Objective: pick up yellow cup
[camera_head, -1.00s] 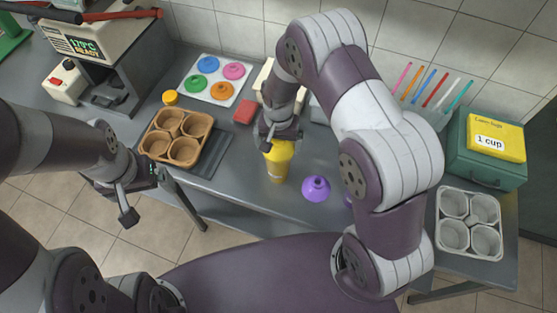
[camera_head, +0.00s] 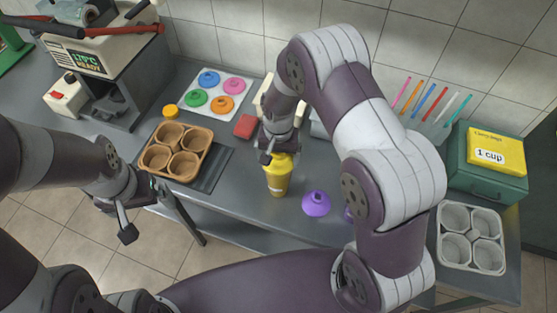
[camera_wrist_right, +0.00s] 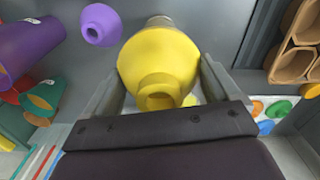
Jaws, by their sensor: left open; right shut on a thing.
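The yellow cup (camera_head: 277,178) stands upright at the front middle of the grey table in the head view. In the right wrist view its yellow domed lid (camera_wrist_right: 158,65) fills the space between the two fingers. My right gripper (camera_head: 277,155) comes down from above and is shut on the yellow cup; its fingers (camera_wrist_right: 160,85) lie on both sides of it. I cannot tell whether the cup's base touches the table. My left gripper (camera_head: 137,215) is open and empty, off the front edge at the left, below the brown cup carrier (camera_head: 178,148).
A purple lid (camera_head: 316,203) lies right of the yellow cup, and a purple cup (camera_wrist_right: 30,45) is close by. A red block (camera_head: 245,126) and a sheet of coloured lids (camera_head: 215,92) lie behind. A grey carrier (camera_head: 471,238) and green box (camera_head: 484,170) stand at the right.

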